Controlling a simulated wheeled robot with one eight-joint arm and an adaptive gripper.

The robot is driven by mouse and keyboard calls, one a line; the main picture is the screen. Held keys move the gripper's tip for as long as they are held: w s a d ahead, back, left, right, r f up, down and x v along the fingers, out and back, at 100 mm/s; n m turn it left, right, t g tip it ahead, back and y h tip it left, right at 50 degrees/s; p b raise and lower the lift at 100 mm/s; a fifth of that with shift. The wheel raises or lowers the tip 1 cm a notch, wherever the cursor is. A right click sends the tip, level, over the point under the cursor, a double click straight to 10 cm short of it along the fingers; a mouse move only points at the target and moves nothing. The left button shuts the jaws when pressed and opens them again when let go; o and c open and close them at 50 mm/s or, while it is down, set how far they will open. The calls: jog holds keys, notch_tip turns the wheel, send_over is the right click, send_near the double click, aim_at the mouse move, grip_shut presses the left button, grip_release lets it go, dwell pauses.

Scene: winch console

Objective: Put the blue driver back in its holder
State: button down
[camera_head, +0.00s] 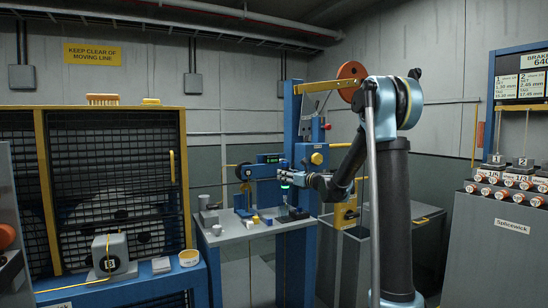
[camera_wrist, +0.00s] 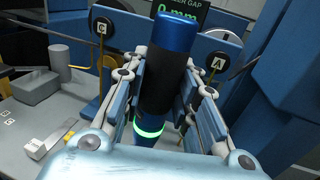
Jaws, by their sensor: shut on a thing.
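The blue driver (camera_wrist: 165,75) stands roughly upright in the wrist view, with a blue top, a black grip band and a glowing green ring low down. My gripper (camera_wrist: 160,82) is shut on it, one finger on each side. In the head view my gripper (camera_head: 290,177) is above the grey bench, and the driver (camera_head: 284,166) shows small there with its green glow. Its lower end is hidden by my gripper in the wrist view. I cannot tell which part is the holder.
The grey bench (camera_head: 232,232) carries small blocks and a grey cup (camera_head: 204,202). A blue post (camera_head: 293,130) rises close by.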

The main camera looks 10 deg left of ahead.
jog(key=shift+a, duration=0.3)
jog(key=shift+r, duration=0.15)
